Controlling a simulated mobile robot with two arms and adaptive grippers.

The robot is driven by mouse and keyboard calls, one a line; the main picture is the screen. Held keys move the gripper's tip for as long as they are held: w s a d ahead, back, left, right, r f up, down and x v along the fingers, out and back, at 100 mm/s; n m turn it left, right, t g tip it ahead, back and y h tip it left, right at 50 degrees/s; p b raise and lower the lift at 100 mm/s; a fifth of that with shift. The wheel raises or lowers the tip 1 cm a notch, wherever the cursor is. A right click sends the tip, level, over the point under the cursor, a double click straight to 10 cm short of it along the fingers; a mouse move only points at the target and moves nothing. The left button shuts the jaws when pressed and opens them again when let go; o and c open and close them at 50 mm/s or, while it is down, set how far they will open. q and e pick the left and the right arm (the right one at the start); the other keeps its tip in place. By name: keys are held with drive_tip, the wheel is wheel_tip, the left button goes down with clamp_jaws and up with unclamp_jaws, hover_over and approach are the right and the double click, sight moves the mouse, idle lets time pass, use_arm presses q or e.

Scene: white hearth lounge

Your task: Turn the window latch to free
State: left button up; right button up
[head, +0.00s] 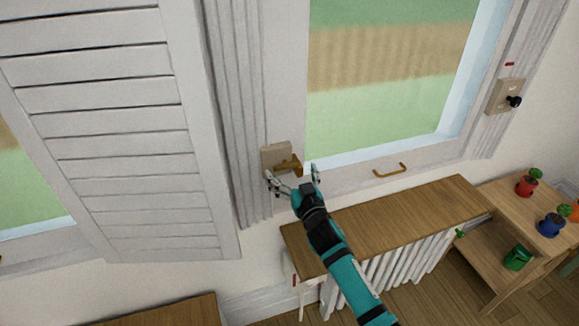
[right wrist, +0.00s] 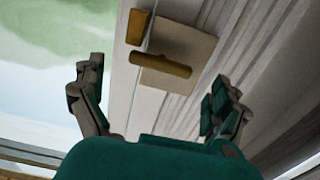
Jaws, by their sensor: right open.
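The window latch (head: 289,166) is a brass-brown handle on a pale square plate (head: 273,153), on the window frame's left side. In the right wrist view the latch handle (right wrist: 160,65) lies across its plate (right wrist: 187,46), ahead of the fingers. My right gripper (head: 294,179) is open just below and in front of the latch, with its two fingers apart to either side of it. In the right wrist view the gripper (right wrist: 157,102) is empty, and I see no contact with the handle. My left gripper is in neither view.
A brass pull handle (head: 390,171) is on the window's lower rail. A wooden shelf (head: 400,213) over a white radiator (head: 400,265) lies below. A plate with a black knob (head: 508,97) is at right. A louvered shutter (head: 120,110) stands left. Small pots (head: 527,186) sit on a side table.

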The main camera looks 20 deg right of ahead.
drive_tip(key=shift+w+a, duration=0.1)
drive_tip(key=shift+w, duration=0.9)
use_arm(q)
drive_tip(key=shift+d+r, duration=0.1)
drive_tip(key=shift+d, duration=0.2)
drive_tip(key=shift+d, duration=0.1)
use_arm(e)
drive_tip(key=c, duration=1.2)
